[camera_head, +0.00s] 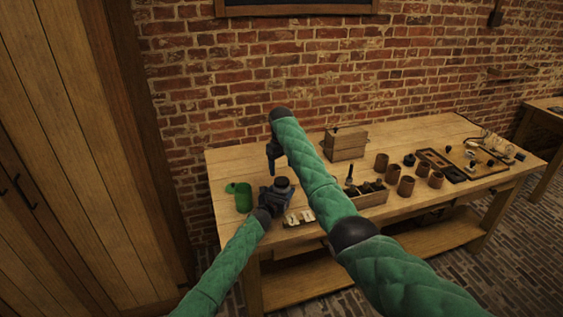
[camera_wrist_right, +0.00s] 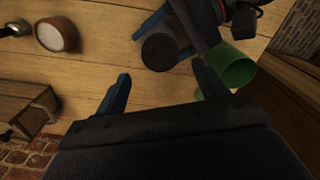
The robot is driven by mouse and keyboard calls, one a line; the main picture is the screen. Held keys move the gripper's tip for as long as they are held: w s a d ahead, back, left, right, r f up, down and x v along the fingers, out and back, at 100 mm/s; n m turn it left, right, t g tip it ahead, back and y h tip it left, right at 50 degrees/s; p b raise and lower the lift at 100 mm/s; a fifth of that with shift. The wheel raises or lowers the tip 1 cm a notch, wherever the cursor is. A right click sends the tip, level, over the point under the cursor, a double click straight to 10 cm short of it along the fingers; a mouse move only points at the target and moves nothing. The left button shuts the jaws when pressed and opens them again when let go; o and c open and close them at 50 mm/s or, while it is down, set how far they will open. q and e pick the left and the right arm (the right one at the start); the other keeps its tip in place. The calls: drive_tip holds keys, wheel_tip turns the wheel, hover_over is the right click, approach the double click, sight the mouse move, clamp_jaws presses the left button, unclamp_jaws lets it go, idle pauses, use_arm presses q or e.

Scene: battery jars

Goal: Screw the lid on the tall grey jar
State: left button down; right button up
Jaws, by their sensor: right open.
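The tall grey jar (camera_head: 282,182) stands at the left front of the table, with its dark round top up. In the right wrist view its top (camera_wrist_right: 160,52) is a plain dark disc; I cannot tell whether this is a lid lying on it. My left gripper (camera_head: 275,195) is around the jar's body, its blue fingers on both sides, seemingly shut on it. My right gripper (camera_head: 272,155) is above the jar, pointing down, open and empty. In the right wrist view its fingertips (camera_wrist_right: 161,68) are spread apart, with the jar top showing between and beyond them.
A green jar (camera_head: 243,199) stands close left of my left gripper. Small pale pieces (camera_head: 298,217) lie at the front edge. A wooden box (camera_head: 345,145), an open compartment tray (camera_head: 374,199), several brown jars (camera_head: 406,186) and a dark-framed board (camera_head: 460,178) fill the right.

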sight(282, 180)
drive_tip(key=shift+f, duration=3)
drive_tip(key=c, duration=1)
drive_tip(key=o, duration=1.2)
drive_tip(key=shift+c, duration=0.2)
wheel_tip(282, 180, up, 12)
